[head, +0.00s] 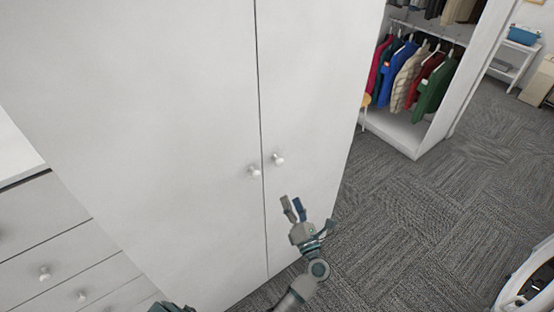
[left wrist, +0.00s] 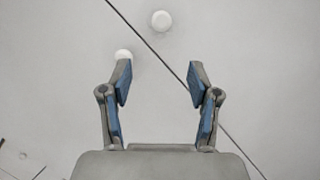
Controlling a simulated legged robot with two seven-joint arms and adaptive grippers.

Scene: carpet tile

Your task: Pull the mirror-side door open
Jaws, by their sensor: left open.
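A tall white wardrobe has two shut doors, a left door (head: 190,120) and a right door (head: 310,90), with a dark seam between them. The left door's round white knob (head: 254,171) and the right door's knob (head: 278,159) flank the seam. My left gripper (head: 291,203) is open and empty, below the knobs in the head view. In the left wrist view, the right knob (left wrist: 161,21) lies beyond the fingertips; the left knob (left wrist: 123,55) is partly hidden by the left finger. My right gripper is not in view.
White drawers (head: 45,240) with knobs stand at the left. An open closet with hanging clothes (head: 410,78) stands behind at the right. Grey carpet (head: 410,210) is clear to the right of the wardrobe. A round pale object (head: 530,275) is cut off at the lower right.

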